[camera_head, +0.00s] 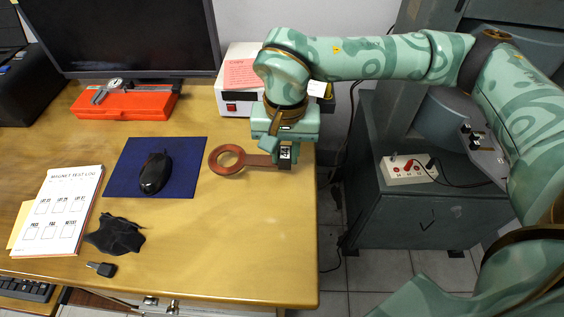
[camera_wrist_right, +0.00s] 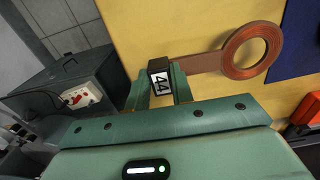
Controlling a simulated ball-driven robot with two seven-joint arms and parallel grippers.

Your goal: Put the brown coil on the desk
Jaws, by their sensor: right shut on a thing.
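The brown coil (camera_head: 214,164) is a copper-brown ring with a flat handle, at the right part of the wooden desk (camera_head: 220,250). My right gripper (camera_head: 285,158) is shut on the end of the coil's handle, near the desk's right edge. The ring points left, toward the blue mat. In the right wrist view the coil's ring (camera_wrist_right: 230,58) is at the upper right, and the right gripper (camera_wrist_right: 172,75) covers the handle's end. I cannot tell whether the coil touches the desk or is held just above it. My left gripper is not in view.
A black mouse (camera_head: 155,174) lies on the blue mat (camera_head: 120,170) left of the coil. A white box (camera_head: 238,98) stands behind the gripper. The front right desk area is clear.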

